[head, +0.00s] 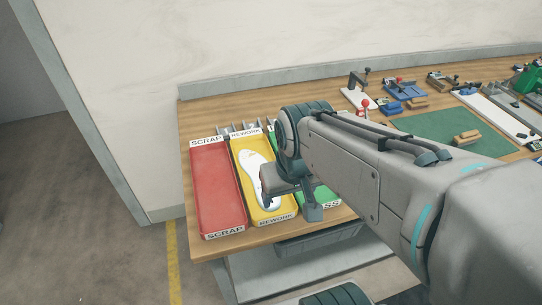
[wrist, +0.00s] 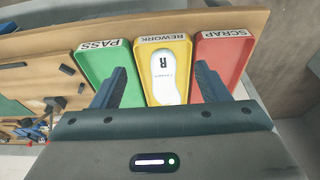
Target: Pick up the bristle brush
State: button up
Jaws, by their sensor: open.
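I cannot make out the bristle brush for certain in either view. A small wooden block-like item (head: 467,137) lies on the green mat, and another (head: 417,102) lies behind the mat; no bristles can be made out on either. My gripper (head: 291,205) is over the yellow and green trays at the left of the bench, far from both wooden items. In the wrist view my gripper (wrist: 160,85) has its two fingers spread wide with nothing between them.
Red SCRAP (head: 215,190), yellow REWORK (head: 285,212) and green PASS (wrist: 98,66) trays stand side by side. A white insole (head: 252,170) lies in the yellow one. The green mat (head: 425,128) is mostly clear. Clamps and fixtures (head: 405,88) stand along the back.

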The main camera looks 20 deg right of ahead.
aim_at(470, 137)
jog(key=z, duration=2)
